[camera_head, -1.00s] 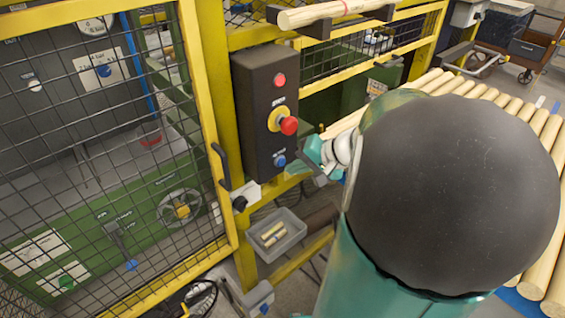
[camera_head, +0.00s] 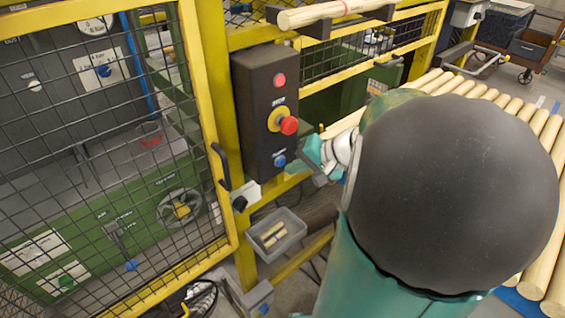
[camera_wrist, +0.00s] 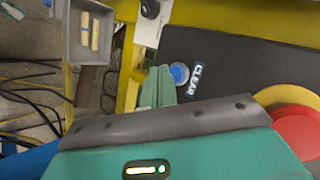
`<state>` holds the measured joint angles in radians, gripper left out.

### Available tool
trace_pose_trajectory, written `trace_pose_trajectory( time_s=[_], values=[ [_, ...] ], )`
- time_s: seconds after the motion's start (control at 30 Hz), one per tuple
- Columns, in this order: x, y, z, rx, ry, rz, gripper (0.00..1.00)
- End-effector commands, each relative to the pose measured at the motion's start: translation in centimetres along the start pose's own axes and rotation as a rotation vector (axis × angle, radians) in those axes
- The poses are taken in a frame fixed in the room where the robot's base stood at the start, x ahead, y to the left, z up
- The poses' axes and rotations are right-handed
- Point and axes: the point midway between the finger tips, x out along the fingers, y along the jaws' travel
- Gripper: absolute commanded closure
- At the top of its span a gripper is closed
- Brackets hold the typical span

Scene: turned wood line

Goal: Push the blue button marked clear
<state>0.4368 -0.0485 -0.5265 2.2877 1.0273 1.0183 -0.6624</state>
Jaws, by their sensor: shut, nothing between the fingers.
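The blue button (camera_head: 279,160) is the lowest on a dark control box (camera_head: 256,105) fixed to a yellow post. In the wrist view the blue button (camera_wrist: 179,73) shows next to the white word CLEAR. My gripper (camera_head: 303,164) is shut and empty, just right of the blue button in the head view. In the wrist view the shut fingertips (camera_wrist: 160,78) lie right beside the button and overlap its edge. I cannot tell whether they touch it.
A red mushroom stop button (camera_head: 289,125) on a yellow collar and a small red button (camera_head: 279,80) sit above it. A yellow mesh door with a dark handle (camera_head: 221,166) stands left. A grey bin (camera_head: 276,236) with wood pieces hangs below.

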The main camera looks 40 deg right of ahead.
Motion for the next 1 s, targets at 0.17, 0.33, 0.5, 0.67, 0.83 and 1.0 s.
trace_pose_trajectory(
  time_s=[0.17, 0.33, 0.5, 0.67, 0.83, 1.0],
  values=[
    [0.46, -0.30, -0.28, 0.000, -0.002, 0.001, 1.00],
    [0.57, -0.40, -0.39, 0.000, -0.001, 0.000, 1.00],
    [0.56, -0.40, -0.39, 0.000, 0.000, 0.000, 1.00],
    [0.62, -0.44, -0.44, 0.000, 0.000, 0.000, 1.00],
    [0.75, -0.54, -0.54, 0.000, 0.000, 0.000, 1.00],
    [0.87, -0.64, -0.64, 0.000, 0.000, 0.000, 1.00]
  ],
)
